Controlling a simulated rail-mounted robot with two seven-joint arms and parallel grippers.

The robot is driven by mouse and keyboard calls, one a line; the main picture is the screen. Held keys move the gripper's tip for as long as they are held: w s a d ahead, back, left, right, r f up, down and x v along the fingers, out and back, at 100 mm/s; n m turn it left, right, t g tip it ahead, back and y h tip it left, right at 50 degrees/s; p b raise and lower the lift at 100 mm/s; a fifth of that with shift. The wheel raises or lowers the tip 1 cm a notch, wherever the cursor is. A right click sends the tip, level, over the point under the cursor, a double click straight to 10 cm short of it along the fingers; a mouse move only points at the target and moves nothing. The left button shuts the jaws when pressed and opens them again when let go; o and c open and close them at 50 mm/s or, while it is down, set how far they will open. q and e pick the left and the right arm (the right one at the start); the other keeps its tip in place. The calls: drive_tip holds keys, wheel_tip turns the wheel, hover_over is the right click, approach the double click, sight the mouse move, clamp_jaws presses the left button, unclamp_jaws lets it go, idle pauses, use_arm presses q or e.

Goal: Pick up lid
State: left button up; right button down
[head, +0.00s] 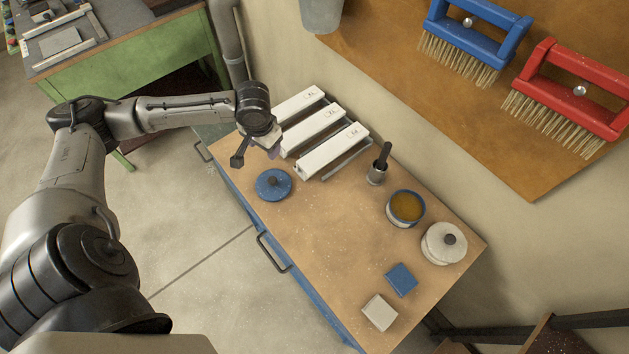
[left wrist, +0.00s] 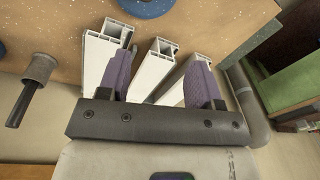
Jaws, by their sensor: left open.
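The blue round lid (head: 273,184) with a dark knob lies flat on the bench top (head: 318,225), near its front left edge. Part of it shows at the top edge of the left wrist view (left wrist: 148,6). My left gripper (head: 258,152) is above the bench, behind the lid and close to the white profiles. In the left wrist view its purple fingers (left wrist: 162,72) are apart with nothing held between them. A white lid (head: 446,240) with a dark knob sits at the right end of the bench. My right gripper is not in view.
Several white profiles (head: 318,130) lie behind the lid. A small cup with a dark handle (head: 377,175), a blue-rimmed pot (head: 406,206), a blue block (head: 401,279) and a pale block (head: 379,312) stand to the right. The bench middle is clear.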

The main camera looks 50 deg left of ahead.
use_arm(q)
drive_tip(key=d+n, duration=0.1)
drive_tip(key=n, duration=0.1)
drive_tip(key=n+h+b, duration=0.1)
drive_tip(key=n, duration=0.3)
hover_over(272, 180)
drive_tip(key=shift+g, duration=0.3)
wheel_tip(272, 180, down, 9)
drive_tip(key=shift+a+r, duration=0.1)
drive_tip(key=shift+a, duration=0.05)
drive_tip(key=shift+f+b, duration=0.7)
drive_tip(key=shift+f, duration=1.95)
drive_tip(key=shift+c, duration=0.4)
drive_tip(key=c, duration=0.7)
drive_tip(key=shift+c, duration=0.9)
drive_tip(key=shift+r, duration=0.1)
